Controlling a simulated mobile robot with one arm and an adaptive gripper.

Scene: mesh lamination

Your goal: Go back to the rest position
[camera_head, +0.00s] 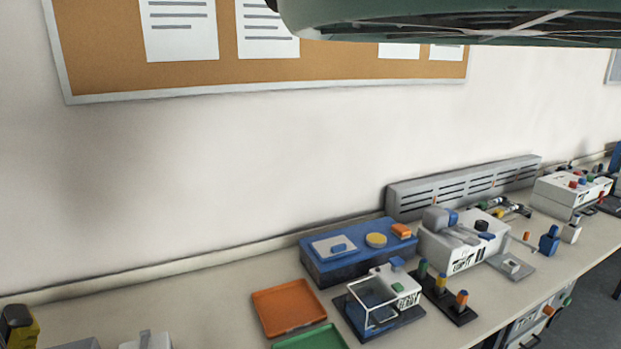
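My gripper is not in view in the head view, and no part I can surely call my arm shows. The head view looks down along a long pale bench (210,309) set against a white wall. I cannot tell from this picture how my arm is posed or whether it holds anything.
On the bench stand an orange tray (288,307), a green tray (312,338), a blue-topped box (322,259), a clear-walled device (371,298) and a white machine (462,251). A large dark green shape (400,20) crosses the top right; I cannot tell what it is.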

